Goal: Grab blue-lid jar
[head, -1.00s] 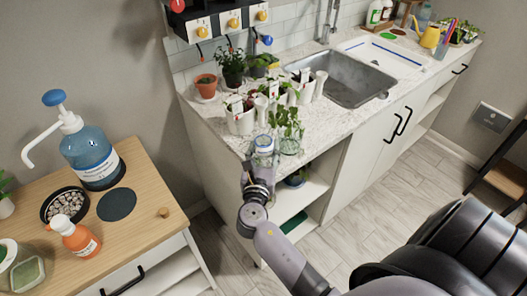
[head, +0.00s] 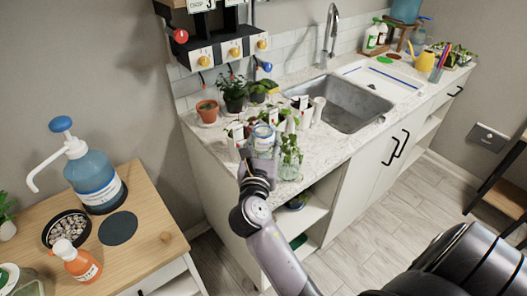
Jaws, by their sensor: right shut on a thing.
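The blue-lid jar (head: 263,138) is clear glass with a blue lid and stands out at the front left part of the white speckled counter (head: 325,153). My right gripper (head: 259,158) is shut on the jar, and its arm reaches up from the bottom of the head view. The gripper hides the jar's lower part, so I cannot tell whether the jar touches the counter. My left gripper is not in view.
A glass jar with a leafy cutting (head: 290,160) stands close to the right of the held jar. The steel sink (head: 345,103) lies further right. A wooden cabinet with a blue pump bottle (head: 93,178) stands at left.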

